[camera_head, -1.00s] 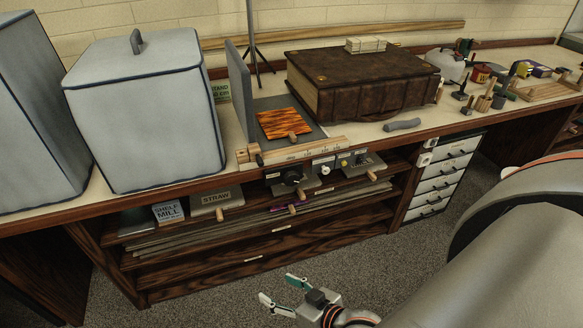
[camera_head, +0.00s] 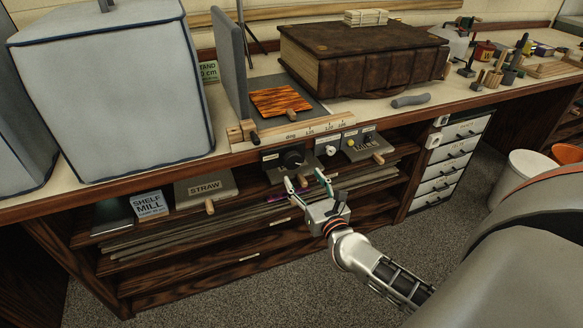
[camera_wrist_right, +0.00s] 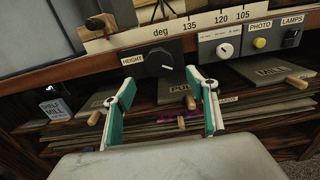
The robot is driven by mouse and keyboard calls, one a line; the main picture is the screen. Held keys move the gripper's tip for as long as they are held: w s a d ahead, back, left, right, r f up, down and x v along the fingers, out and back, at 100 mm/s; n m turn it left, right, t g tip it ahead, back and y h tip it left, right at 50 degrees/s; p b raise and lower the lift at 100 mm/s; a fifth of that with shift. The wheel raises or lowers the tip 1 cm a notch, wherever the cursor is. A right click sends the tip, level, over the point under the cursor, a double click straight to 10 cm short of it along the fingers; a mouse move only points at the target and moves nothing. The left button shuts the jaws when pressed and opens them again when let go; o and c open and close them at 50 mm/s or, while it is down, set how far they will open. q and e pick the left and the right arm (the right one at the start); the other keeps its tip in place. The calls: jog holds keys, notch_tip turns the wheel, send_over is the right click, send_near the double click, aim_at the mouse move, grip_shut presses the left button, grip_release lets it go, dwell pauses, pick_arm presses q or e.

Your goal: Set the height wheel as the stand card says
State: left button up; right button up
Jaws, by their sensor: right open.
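The height wheel is a black round knob (camera_head: 292,158) on a dark panel under the bench edge. The right wrist view shows the knob (camera_wrist_right: 160,63) with a white mark and a "HEIGHT" label beside it. The stand card (camera_head: 209,73) is green and stands on the bench behind the big grey covered box, which hides its left part; "cm" is readable, the full number is not. My right gripper (camera_head: 307,180) is open and empty, just below and in front of the wheel, apart from it. In the right wrist view its two fingers (camera_wrist_right: 158,80) frame the wheel's lower side. My left gripper is not in view.
A wooden scale (camera_head: 300,131) marked in degrees runs along the bench edge above the wheel. A smaller dial panel (camera_head: 332,149) and a lamp panel sit to the right. A large brown book (camera_head: 360,60) lies on the bench.

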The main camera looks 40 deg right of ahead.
aim_at(294, 163)
jog(key=x, duration=0.7)
jog(key=shift+w+r, duration=0.1)
jog(key=shift+w, duration=0.15)
jog(key=shift+c, duration=0.5)
jog(key=c, duration=1)
